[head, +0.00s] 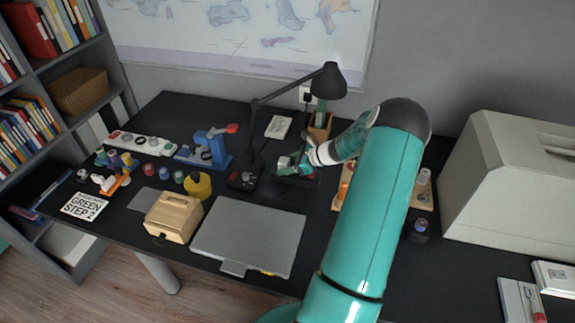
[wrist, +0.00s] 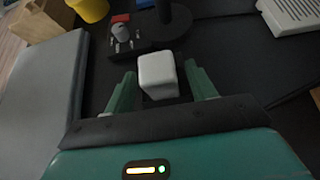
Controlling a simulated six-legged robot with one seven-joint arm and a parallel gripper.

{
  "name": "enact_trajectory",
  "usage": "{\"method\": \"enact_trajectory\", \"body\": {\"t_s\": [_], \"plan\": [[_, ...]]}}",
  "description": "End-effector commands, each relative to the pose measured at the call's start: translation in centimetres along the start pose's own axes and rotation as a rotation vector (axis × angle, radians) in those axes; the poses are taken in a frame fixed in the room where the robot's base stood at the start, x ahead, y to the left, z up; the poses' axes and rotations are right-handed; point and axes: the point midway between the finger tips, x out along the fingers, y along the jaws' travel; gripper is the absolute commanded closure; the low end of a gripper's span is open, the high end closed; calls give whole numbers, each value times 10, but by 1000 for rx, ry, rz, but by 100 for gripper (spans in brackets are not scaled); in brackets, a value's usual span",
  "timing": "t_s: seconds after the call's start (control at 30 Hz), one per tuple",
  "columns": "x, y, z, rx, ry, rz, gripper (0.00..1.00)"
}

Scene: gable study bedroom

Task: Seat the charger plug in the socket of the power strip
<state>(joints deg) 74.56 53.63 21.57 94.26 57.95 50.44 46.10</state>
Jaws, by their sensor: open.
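A white block with rounded edges, which looks like the charger plug (wrist: 158,75), stands between the two fingers of my gripper (wrist: 160,78) in the wrist view. The fingers are apart, with a dark gap visible on each side of the block. In the head view my gripper (head: 288,165) is low over the desk, right of the lamp base; the plug cannot be made out there. A long white strip with several round inserts (head: 143,144) lies at the back left of the desk; I cannot tell whether it is the power strip.
A black desk lamp (head: 258,130) and a black box with a grey knob (wrist: 122,32) stand near my gripper. A grey closed laptop-like slab (head: 250,235) lies in front. A white slotted pad (wrist: 292,14) is behind. A large beige case (head: 500,185) stands right.

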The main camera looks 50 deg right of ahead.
Motion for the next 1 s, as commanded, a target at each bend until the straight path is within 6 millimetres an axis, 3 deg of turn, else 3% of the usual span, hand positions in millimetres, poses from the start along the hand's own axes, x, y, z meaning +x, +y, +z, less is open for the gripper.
{"method": "enact_trajectory", "body": {"t_s": [0.6,0.8,1.0], "plan": [[-110,-1,0,0,1,-2,44],[-120,0,0,1,0,-1,44],[-117,4,7,-24,12,12,44]]}}
